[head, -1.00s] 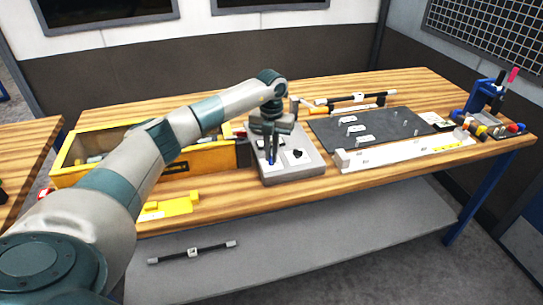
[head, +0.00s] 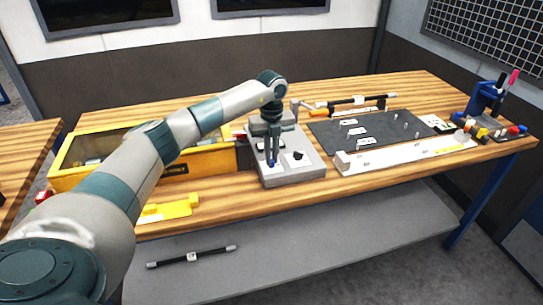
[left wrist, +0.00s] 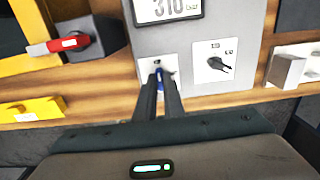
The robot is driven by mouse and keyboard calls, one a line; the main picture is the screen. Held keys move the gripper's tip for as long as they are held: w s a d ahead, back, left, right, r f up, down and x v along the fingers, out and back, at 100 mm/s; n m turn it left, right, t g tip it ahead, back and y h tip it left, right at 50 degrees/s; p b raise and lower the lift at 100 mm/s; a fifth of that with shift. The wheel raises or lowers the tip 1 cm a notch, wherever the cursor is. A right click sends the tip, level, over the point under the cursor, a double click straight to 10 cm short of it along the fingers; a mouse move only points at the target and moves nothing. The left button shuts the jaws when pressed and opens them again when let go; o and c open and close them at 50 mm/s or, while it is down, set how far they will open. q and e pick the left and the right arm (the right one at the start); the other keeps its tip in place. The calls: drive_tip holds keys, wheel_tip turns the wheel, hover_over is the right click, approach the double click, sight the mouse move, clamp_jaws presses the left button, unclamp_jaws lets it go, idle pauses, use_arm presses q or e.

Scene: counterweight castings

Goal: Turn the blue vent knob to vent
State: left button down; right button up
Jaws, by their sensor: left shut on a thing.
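The blue vent knob (left wrist: 160,76) is on the front left of a grey control box, between the fingertips in the left wrist view. In the head view the knob (head: 271,164) shows as a small blue spot under the fingers. My left gripper (left wrist: 160,83) points down at the box and is shut on the knob. It also shows in the head view (head: 272,160). The fingers hide much of the knob, so its exact angle cannot be told. The grey box (head: 310,172) stands on the wooden bench. My right gripper is not in view.
A black knob (left wrist: 219,64) is right of the blue one, below a display reading about 310 (left wrist: 165,8). A red-handled switch (left wrist: 62,44) is left of the box. A yellow crate (head: 205,160), yellow bracket (head: 170,209) and dark mat (head: 375,125) are nearby.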

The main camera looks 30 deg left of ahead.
sight(272, 159)
use_arm(q)
drive_tip(key=shift+r, duration=0.1)
drive_tip(key=c, duration=1.9)
unclamp_jaws()
drive_tip(key=shift+o, duration=0.2)
wheel_tip(272, 159, up, 17)
drive_tip(key=b, duration=0.4)
drive_tip(key=shift+r, duration=0.2)
drive_tip(key=shift+f, duration=0.1)
